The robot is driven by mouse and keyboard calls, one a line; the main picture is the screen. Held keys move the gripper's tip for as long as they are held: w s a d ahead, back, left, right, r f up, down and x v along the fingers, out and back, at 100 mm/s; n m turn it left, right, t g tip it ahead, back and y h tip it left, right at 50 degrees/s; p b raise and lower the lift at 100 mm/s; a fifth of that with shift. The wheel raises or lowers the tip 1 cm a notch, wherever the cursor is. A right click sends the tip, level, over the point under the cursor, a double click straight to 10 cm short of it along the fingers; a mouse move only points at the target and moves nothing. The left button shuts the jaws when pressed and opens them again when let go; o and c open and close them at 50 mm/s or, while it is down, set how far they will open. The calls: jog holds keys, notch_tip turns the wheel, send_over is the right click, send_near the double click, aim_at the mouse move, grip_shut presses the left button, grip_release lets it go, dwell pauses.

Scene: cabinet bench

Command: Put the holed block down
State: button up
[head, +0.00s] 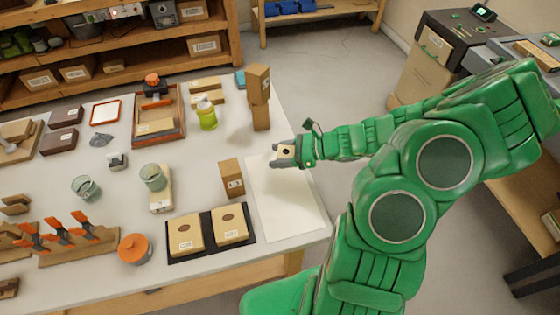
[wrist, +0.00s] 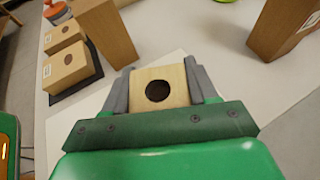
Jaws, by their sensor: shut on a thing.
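The holed block is a small pale wooden block (wrist: 160,87) with a dark round hole in its face, seen in the wrist view between my gripper's two grey fingers. My gripper (head: 286,153) is shut on it. In the head view the block (head: 287,151) shows only as a small pale patch at the fingertips. My gripper holds it over the white sheet (head: 285,205) at the right end of the table; its exact height above the sheet is hard to tell.
An upright wooden block (head: 231,178) stands just left of the sheet. A taller wooden stack (head: 260,115) stands behind it. Most of the white sheet is bare.

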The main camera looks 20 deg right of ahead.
aim_at(280, 151)
jog(key=shift+r, duration=2.15)
jog(key=shift+r, duration=0.1)
